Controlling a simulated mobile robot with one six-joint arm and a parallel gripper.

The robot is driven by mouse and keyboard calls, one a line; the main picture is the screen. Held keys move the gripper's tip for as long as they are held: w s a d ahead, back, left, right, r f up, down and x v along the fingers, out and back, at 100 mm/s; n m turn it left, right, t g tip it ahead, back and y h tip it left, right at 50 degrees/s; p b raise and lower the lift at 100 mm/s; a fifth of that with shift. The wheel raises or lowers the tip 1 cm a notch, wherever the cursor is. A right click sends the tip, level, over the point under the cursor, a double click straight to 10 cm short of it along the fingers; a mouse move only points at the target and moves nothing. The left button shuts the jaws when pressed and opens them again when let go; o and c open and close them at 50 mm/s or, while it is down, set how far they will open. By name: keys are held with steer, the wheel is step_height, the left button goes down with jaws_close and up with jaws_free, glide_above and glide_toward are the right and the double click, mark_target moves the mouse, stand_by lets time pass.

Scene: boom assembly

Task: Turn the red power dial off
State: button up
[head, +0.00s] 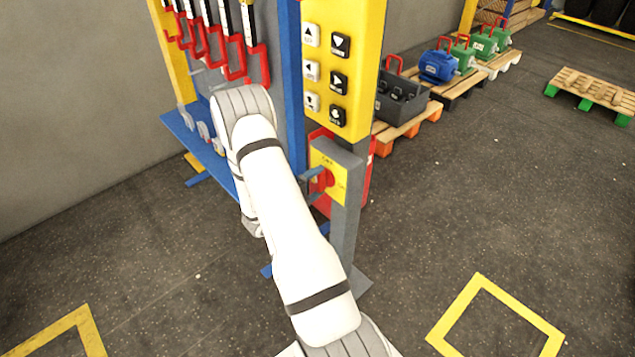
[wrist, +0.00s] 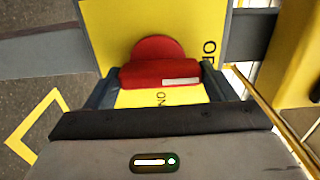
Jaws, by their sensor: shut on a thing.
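The red power dial (head: 327,178) is on a yellow plate (head: 341,190) on the front of a grey box on a post. In the wrist view the dial's red handle (wrist: 150,73) lies crosswise, its white mark at the right end, on the side of the OFF label (wrist: 209,51). The ON label (wrist: 160,98) is below the handle. My gripper (wrist: 158,82) is shut on the handle, with a dark finger at each end. In the head view my gripper (head: 312,183) reaches the dial from the left, and my arm hides part of it.
A yellow panel with black and white arrow buttons (head: 338,83) stands just above the dial box. A blue post and shelf (head: 190,140) are close behind my arm. Red-hooked tools (head: 235,60) hang at the upper left.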

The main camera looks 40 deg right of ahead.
steer(key=shift+f, duration=0.1)
steer(key=o, duration=1)
steer(key=shift+a, duration=0.1)
steer(key=a, duration=0.2)
steer(key=a+b, duration=0.1)
steer(key=a, duration=0.4)
steer(key=shift+s+a, duration=0.3)
steer(key=shift+a, duration=0.1)
